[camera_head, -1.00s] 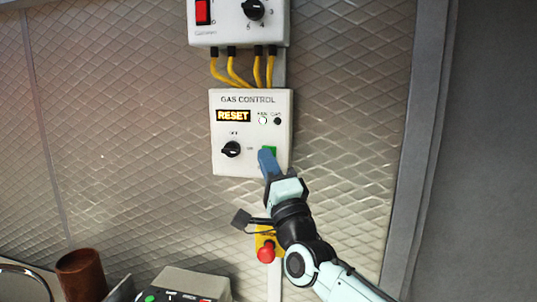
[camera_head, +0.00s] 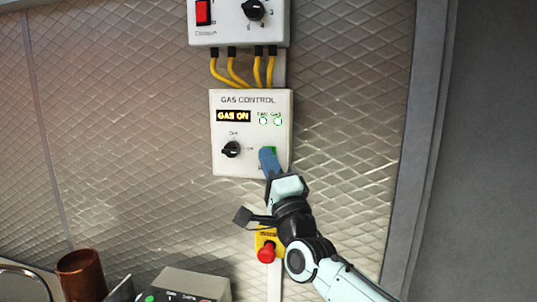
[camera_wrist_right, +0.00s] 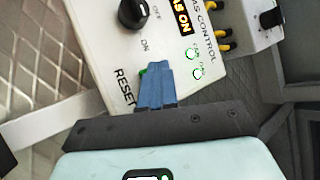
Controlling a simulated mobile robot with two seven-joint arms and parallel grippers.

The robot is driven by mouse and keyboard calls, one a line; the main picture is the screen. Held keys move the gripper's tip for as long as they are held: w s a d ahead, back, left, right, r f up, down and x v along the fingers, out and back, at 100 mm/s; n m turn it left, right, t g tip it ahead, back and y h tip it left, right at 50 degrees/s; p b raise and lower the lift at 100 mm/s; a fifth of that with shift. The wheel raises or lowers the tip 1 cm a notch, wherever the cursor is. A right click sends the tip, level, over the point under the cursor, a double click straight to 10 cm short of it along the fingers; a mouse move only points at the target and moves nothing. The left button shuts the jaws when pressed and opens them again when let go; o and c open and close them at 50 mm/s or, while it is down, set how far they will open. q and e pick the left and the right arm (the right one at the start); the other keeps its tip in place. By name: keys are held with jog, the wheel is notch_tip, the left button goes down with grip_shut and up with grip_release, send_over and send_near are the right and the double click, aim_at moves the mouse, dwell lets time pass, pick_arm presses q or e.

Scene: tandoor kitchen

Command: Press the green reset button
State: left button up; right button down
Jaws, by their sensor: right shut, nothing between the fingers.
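The white gas control box (camera_head: 225,165) is mounted on the wall in the head view. Its display (camera_head: 233,116) reads "GAS ON", and two indicator lamps beside it are lit. The green reset button (camera_head: 273,150) shows only as a small edge behind my right gripper (camera_head: 268,158). My right gripper is shut, with its blue fingertips at the button; the exact contact is hidden. In the right wrist view the shut fingertips (camera_wrist_right: 154,84) cover most of the button beside the "RESET" label, with a green sliver showing. My left gripper is not in view.
A black knob (camera_head: 231,149) sits left of the button on the same box. Above is another control box (camera_head: 230,30) with yellow cables. A red emergency knob (camera_head: 266,254) on a yellow plate is below, close to my right arm. A copper-coloured cup (camera_head: 80,276) stands at lower left.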

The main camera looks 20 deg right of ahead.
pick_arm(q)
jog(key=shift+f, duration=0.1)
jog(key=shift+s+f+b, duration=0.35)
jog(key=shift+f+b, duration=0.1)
pick_arm(e)
jog(key=shift+s+a, duration=0.5)
jog(key=shift+s, duration=0.2)
jog(key=shift+f, duration=0.1)
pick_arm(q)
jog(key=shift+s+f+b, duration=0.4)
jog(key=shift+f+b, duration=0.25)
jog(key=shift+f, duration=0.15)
pick_arm(e)
jog(key=shift+s+a, duration=0.75)
jog(key=shift+s, duration=0.25)
jog(key=shift+s+a, duration=0.75)
jog(key=shift+s, duration=0.2)
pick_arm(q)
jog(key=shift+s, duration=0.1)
